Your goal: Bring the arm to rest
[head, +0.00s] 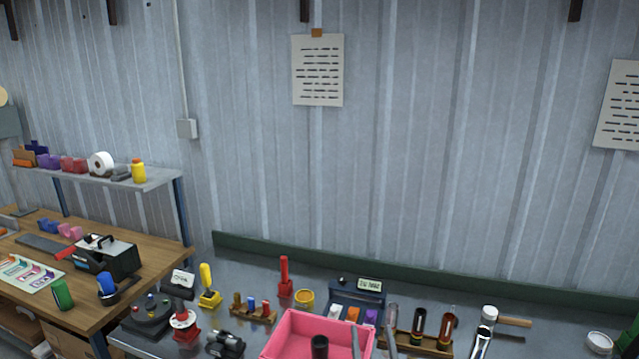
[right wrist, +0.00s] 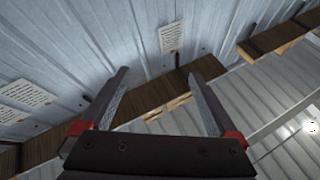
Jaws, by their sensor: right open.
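My right gripper (head: 373,330) shows at the bottom of the head view, its two grey fingers upright and apart beside the pink crate's right side. In the right wrist view the gripper (right wrist: 157,77) is open, with nothing between its fingers. It faces the corrugated wall and roof beams. The rest of my right arm is hidden below the head view's lower edge. My left gripper is not in view.
A pink crate (head: 290,326) with a dark cylinder (head: 320,347) stands on the metal bench. Small tools, a wooden rack (head: 410,340) and a chrome pipe (head: 481,342) crowd the bench. A wooden table (head: 150,262) stands left. The space above the bench is clear.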

